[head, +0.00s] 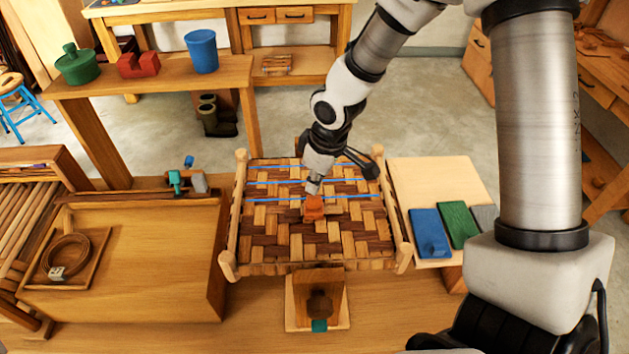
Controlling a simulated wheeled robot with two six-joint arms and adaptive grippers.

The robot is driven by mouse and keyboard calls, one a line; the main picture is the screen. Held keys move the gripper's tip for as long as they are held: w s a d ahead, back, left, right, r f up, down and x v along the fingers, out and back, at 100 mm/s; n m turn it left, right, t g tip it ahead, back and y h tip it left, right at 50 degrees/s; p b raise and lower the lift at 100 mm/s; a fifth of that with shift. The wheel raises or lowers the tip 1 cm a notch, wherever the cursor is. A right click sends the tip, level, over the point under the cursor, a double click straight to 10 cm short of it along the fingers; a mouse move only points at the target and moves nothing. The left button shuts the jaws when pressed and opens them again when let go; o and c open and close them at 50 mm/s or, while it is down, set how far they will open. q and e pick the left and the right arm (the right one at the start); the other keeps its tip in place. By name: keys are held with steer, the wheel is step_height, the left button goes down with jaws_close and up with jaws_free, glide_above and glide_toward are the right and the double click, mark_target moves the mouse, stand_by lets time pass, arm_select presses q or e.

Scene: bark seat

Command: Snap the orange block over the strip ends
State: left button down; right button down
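An orange block (314,208) sits at the middle of the woven bark seat (285,240), apparently on the weave. Thin blue lines (272,183) run across the seat's far half, one passing close to the block. The brown and tan strips are interlaced; I cannot pick out separate strip ends. My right gripper (313,187) points down at the block from behind it, its tip at or just above the block's top. Its fingers are too small and overlapped to show whether they grip it. My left gripper is out of view.
A wooden stand with a dark cup-like piece (320,303) is in front of the seat. A board (433,180) with blue, green and grey blocks lies right. A wooden panel (150,250) and a tray with a coil (66,255) lie left. Wooden posts edge the seat.

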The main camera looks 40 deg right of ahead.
mark_target(315, 197)
steer(key=shift+f+b, duration=0.85)
steer(key=shift+f, duration=0.15)
steer(key=shift+r, duration=0.1)
steer(key=shift+r, duration=0.1)
step_height(315, 197, up, 8)
steer(key=p, duration=0.7)
steer(key=shift+p, duration=0.35)
